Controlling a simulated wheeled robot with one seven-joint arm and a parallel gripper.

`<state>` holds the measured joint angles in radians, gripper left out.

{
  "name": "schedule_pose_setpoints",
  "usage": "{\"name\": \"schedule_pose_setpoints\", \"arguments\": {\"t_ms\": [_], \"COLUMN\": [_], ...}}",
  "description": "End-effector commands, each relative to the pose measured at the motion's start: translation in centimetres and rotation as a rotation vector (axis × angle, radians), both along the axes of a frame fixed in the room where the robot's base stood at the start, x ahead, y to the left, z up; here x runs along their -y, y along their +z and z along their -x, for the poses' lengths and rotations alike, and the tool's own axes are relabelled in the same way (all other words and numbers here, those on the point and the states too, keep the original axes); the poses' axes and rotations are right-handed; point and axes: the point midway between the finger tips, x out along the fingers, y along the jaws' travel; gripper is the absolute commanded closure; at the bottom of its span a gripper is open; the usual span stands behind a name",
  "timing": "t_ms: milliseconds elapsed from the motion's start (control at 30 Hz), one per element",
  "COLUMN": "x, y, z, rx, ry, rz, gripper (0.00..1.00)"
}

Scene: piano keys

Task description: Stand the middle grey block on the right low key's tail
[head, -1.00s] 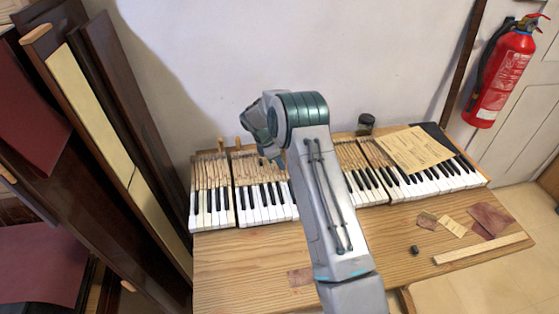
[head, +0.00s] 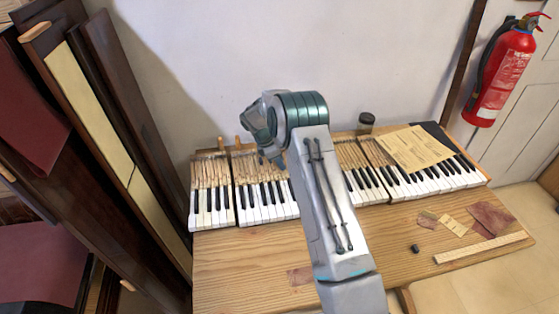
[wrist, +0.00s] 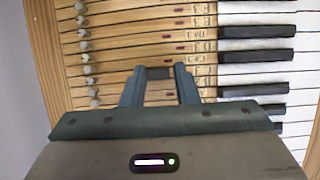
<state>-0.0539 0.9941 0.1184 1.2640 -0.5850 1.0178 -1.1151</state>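My gripper (wrist: 160,70) is over the bare wooden tails of the piano keys (wrist: 130,51), with its two fingers pointing towards them. A small dark grey-brown block (wrist: 160,73) fills the gap between the fingertips and seems to touch both. I cannot tell which of the grey blocks it is, or whether it touches the keys under it. In the head view my gripper (head: 272,150) hangs above the back of the left-middle keys. I cannot pick out the low keys or other grey blocks for sure.
A row of round grey pins (wrist: 86,57) lines the tail ends. A jar (head: 366,120) and a paper sheet (head: 417,149) are at the right of the keyboard. A small black piece (head: 415,249) and a wooden strip (head: 481,249) lie on the table (head: 240,270), whose front left is largely clear.

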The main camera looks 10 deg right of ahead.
Motion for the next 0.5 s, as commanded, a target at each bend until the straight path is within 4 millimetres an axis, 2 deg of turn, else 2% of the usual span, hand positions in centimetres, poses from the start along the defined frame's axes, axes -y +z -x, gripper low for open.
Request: {"name": "schedule_pose_setpoints", "arguments": {"t_ms": [233, 500], "x": [0.0, 0.0], "y": [0.2, 1.4], "z": [0.0, 0.0], "rx": [0.0, 0.001], "ry": [0.0, -0.001], "rz": [0.0, 0.0], "gripper": [0.73, 0.73]}}
